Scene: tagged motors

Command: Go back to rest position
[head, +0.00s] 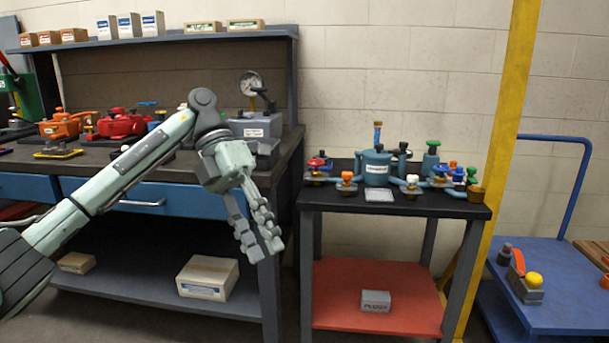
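My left arm (120,182) comes in from the left and reaches across the front of the workbench. My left gripper (262,248) hangs at its end, fingers pointing down and slightly right, in the air before the bench's right end. Its two fingers lie close together at this slant, so how far apart they are is unclear. I see nothing held between them. My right gripper is not in view.
The grey workbench (285,165) has blue drawers and orange and red motor parts on top. A black-topped table (440,207) to its right carries a blue-green pump and several valves. A yellow post (505,130) and blue cart (570,300) stand at right.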

